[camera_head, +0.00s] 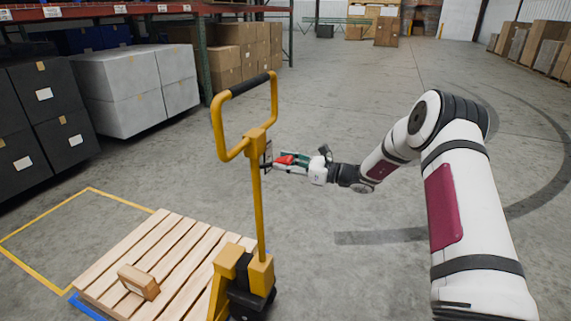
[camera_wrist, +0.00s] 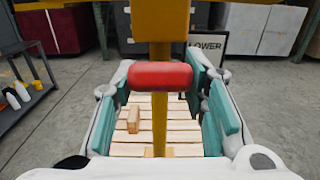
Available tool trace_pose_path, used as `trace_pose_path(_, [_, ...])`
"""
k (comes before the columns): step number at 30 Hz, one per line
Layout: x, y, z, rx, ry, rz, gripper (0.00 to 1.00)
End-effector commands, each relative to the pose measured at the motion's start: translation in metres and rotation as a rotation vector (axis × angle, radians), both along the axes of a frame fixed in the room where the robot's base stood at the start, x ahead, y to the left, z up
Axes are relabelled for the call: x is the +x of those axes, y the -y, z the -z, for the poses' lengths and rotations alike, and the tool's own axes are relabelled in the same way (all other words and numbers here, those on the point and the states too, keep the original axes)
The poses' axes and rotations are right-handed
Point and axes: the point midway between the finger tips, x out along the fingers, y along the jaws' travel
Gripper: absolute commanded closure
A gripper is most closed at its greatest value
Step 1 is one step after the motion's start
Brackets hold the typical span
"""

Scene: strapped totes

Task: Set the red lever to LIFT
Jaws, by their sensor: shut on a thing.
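The yellow pallet jack (camera_head: 257,205) stands upright with its loop handle at the top. The red lever (camera_head: 285,159) sits beside its post, just below the loop. In the wrist view the lever (camera_wrist: 160,75) is a short red bar lying level across the yellow post. My gripper (camera_head: 278,163) reaches it from the right and is shut on it; its teal finger pads lie at the two ends of the bar in the wrist view (camera_wrist: 160,88). A sign reading LOWER (camera_wrist: 208,47) shows behind the right finger. No LIFT mark is visible.
Grey crates (camera_head: 135,88) and shelving stand at the back left. A dark cart with bottles (camera_wrist: 22,100) shows in the wrist view. The floor at right is clear.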

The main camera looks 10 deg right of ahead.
Motion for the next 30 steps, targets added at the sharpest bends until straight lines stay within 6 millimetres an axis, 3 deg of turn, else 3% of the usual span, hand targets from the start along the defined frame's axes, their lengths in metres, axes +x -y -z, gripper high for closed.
trace_pose_path(8, [-0.001, 0.003, 0.013, 0.083, 0.054, 0.001, 1.00])
trace_pose_path(30, [0.001, 0.001, 0.063, 0.574, 0.412, 0.002, 1.00])
